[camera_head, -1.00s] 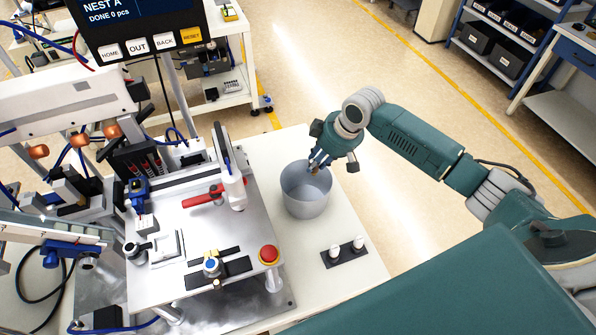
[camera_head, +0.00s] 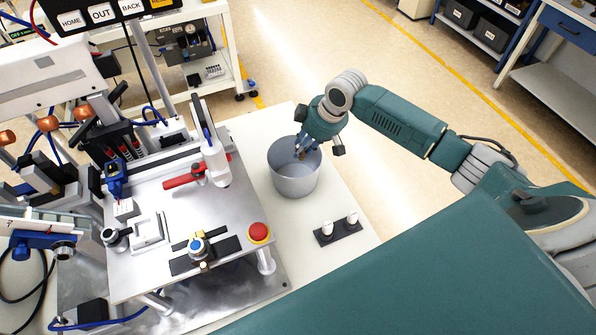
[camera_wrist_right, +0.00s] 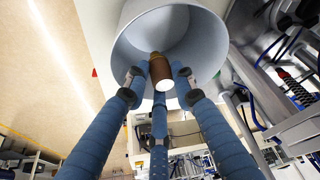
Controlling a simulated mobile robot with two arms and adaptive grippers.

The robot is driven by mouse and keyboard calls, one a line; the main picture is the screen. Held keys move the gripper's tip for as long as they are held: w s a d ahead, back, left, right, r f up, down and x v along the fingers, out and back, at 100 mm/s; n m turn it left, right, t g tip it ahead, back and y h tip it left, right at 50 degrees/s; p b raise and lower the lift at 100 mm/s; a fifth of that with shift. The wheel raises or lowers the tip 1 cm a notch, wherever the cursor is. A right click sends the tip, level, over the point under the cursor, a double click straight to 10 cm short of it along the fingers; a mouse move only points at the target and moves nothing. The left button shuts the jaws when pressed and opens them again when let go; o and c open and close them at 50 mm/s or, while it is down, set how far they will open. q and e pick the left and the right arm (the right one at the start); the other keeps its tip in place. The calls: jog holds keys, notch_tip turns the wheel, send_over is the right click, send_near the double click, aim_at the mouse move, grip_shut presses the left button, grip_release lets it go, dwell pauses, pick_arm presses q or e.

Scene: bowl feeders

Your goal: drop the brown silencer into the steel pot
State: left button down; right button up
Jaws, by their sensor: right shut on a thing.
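The steel pot (camera_head: 295,184) is a grey round pot standing on the white table to the right of the machine. It also shows in the right wrist view (camera_wrist_right: 205,38), with its open mouth in front of the fingers. My right gripper (camera_head: 302,152) is over the pot's mouth at its far right side. The silencer shows only as a small brown spot in the head view (camera_head: 301,155). My left gripper is not in view.
A machine with a metal plate (camera_head: 200,215), a red-handled clamp (camera_head: 185,178) and a red button (camera_head: 259,232) stands left of the pot. A black holder with two white pieces (camera_head: 338,229) is in front of the pot. Open floor lies beyond the table.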

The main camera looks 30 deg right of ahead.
jog(key=o, duration=1.1)
jog(key=shift+r, duration=0.15)
jog(key=v, duration=1.1)
jog(key=shift+s+d+r, duration=0.1)
jog(key=shift+s+r, duration=0.1)
jog(key=shift+r, duration=0.15)
